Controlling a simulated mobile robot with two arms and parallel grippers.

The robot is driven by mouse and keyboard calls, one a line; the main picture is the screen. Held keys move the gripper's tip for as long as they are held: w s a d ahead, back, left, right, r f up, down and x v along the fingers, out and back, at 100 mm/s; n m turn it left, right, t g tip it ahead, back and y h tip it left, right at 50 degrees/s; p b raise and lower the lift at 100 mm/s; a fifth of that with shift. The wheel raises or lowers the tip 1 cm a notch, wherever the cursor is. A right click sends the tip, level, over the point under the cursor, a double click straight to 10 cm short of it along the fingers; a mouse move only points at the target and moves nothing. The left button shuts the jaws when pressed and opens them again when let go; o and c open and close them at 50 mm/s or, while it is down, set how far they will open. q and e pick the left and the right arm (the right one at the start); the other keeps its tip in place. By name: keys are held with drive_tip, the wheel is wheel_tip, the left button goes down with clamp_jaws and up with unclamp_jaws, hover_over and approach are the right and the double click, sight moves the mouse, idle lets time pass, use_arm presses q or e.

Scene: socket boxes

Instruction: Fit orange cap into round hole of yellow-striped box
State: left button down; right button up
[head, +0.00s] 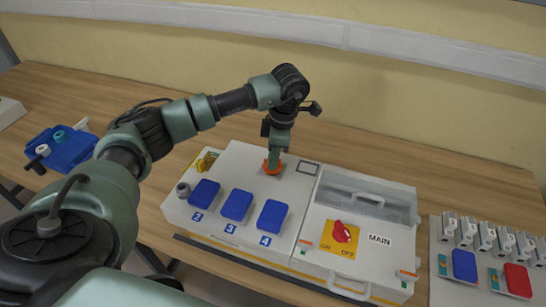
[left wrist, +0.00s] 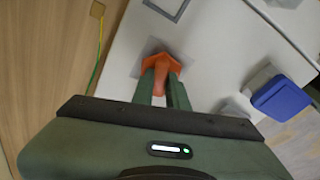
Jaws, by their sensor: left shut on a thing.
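The white box (head: 233,168) with a yellow stripe along its lower front edge stands in the middle of the table. My left gripper (head: 273,160) points down at its top, near the back, and is shut on the orange cap (head: 271,168). In the left wrist view the orange cap (left wrist: 162,64) sits between the fingers (left wrist: 164,88), over a grey square patch on the white top. The cap hides the patch's middle, so I cannot see the round hole or tell whether the cap is in it. My right gripper is not in view.
Several blue covers (head: 236,205) and a grey round socket (head: 183,189) are on the box's front part. A square outline (head: 307,169) lies right of the cap. The MAIN switch box (head: 375,239) adjoins at right. A blue tray (head: 68,151) lies at left.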

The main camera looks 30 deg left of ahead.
use_arm(q)
drive_tip(key=shift+f, duration=0.1)
drive_tip(key=shift+f+b, duration=0.5)
drive_tip(key=shift+f, duration=0.05)
drive_tip(key=c, duration=1.3)
unclamp_jaws()
drive_tip(key=shift+r, duration=0.15)
drive_tip(key=r, duration=0.2)
drive_tip(key=r+b, duration=0.1)
drive_tip(key=r, duration=0.3)
drive_tip(key=shift+w+d+r+b, duration=0.35)
drive_tip(key=shift+d+r+b, duration=0.05)
drive_tip(key=shift+r, duration=0.35)
wheel_tip(320, 180, up, 7)
drive_tip(key=p, duration=0.5)
drive_tip(key=shift+r, duration=0.1)
